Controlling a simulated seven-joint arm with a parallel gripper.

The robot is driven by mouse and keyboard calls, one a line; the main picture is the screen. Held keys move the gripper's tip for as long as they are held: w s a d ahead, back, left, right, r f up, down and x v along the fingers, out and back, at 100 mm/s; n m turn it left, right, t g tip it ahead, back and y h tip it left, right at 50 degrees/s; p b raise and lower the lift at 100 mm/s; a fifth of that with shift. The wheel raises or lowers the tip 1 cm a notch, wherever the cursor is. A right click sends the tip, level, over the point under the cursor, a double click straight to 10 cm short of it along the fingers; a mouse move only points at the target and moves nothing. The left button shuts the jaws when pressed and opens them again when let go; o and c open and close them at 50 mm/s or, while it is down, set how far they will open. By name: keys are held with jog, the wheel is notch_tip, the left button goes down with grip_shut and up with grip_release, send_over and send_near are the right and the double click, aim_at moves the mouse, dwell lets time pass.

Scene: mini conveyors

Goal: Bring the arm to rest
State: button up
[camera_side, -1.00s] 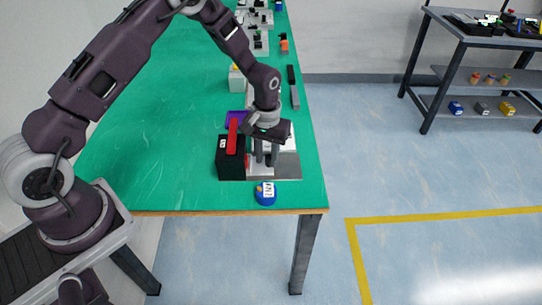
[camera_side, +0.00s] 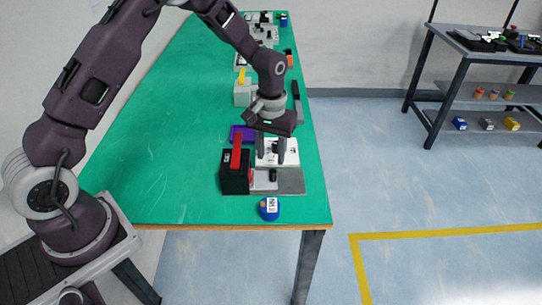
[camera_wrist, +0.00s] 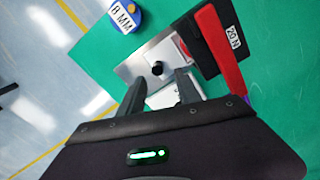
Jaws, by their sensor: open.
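My gripper (camera_side: 271,152) is open in the side view, pointing down above the white part (camera_side: 290,150) of a small grey metal plate fixture (camera_side: 292,182). Nothing shows between the fingers. A black knob (camera_side: 272,175) stands on the fixture. In the wrist view my open fingers (camera_wrist: 160,90) reach over the white part, with the black knob (camera_wrist: 157,68) beyond them on the grey plate (camera_wrist: 133,68). Part of the fixture is hidden by the fingers.
A black box (camera_side: 235,182) with a red bar (camera_side: 237,150) stands left of the fixture. A blue labelled piece (camera_side: 268,209) lies near the table's front edge. A purple tray (camera_side: 242,133) and a pale block (camera_side: 244,95) are farther back. The green table's left side is clear.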

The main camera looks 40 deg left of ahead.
jog(key=s+r+m+t, duration=0.1)
jog(key=s+r, duration=0.4)
jog(key=r, duration=0.5)
jog(key=s+r+m+t, duration=0.1)
jog(key=s+r+t, duration=0.1)
jog(key=s+r, duration=0.5)
jog(key=s+r+m+t, duration=0.1)
jog(key=s+r, duration=0.2)
jog(key=s, duration=0.5)
jog(key=s+d+r+m+t, duration=0.1)
jog(key=s+r, duration=0.3)
jog(key=s, duration=0.4)
jog(key=shift+s+r+m+t, duration=0.15)
jog(key=shift+s+m+t, duration=0.15)
jog(key=shift+s, duration=0.1)
